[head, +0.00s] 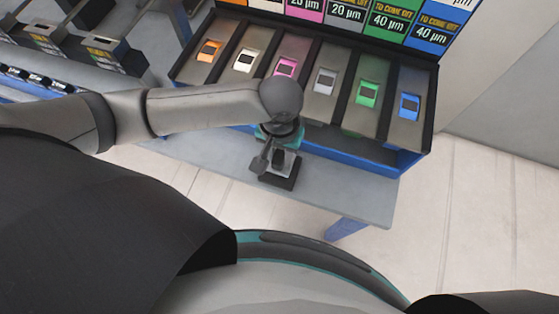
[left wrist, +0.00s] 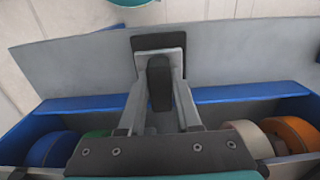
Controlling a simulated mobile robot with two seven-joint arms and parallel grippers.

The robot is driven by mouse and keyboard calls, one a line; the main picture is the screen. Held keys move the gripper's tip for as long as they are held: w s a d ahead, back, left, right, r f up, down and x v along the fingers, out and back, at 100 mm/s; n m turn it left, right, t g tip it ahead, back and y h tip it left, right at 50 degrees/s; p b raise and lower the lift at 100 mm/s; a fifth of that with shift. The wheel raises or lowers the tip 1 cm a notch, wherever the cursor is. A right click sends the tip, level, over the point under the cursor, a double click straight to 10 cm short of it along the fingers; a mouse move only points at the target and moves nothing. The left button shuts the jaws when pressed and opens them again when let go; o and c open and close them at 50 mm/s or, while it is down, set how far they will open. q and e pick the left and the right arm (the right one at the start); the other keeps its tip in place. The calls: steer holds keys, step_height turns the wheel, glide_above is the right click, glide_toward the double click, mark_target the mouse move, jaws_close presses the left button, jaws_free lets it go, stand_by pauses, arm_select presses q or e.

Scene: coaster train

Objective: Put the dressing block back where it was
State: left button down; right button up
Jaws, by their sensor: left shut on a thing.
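My left gripper (head: 280,163) reaches over the grey table in the head view, pointing down near its front edge. In the left wrist view the gripper (left wrist: 160,66) is shut on a dark, narrow piece that I take to be the dressing block (left wrist: 159,84). A black base (left wrist: 158,41) shows at the fingertips, on or just above the table; the head view also shows the black base (head: 287,182). I cannot tell whether the block touches it. The fingers hide part of the block. My right gripper is not in view.
A rack (head: 431,110) with several sloped lanes and coloured labels stands behind the gripper. Its blue front lip (left wrist: 250,93) shows in the left wrist view, with coloured rolls (left wrist: 292,133) inside. The grey table (head: 345,197) is clear to the right. Other fixtures (head: 102,50) stand at left.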

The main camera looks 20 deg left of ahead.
mark_target(279, 163)
arm_select(q)
step_height(279, 163, down, 4)
steer(key=shift+b, duration=0.7)
steer(key=shift+r, duration=0.1)
steer(key=c, duration=0.6)
jaws_free()
steer(key=shift+f, duration=0.2)
steer(key=shift+r, duration=0.2)
step_height(279, 163, up, 12)
steer(key=p, duration=0.4)
steer(key=shift+p, duration=0.4)
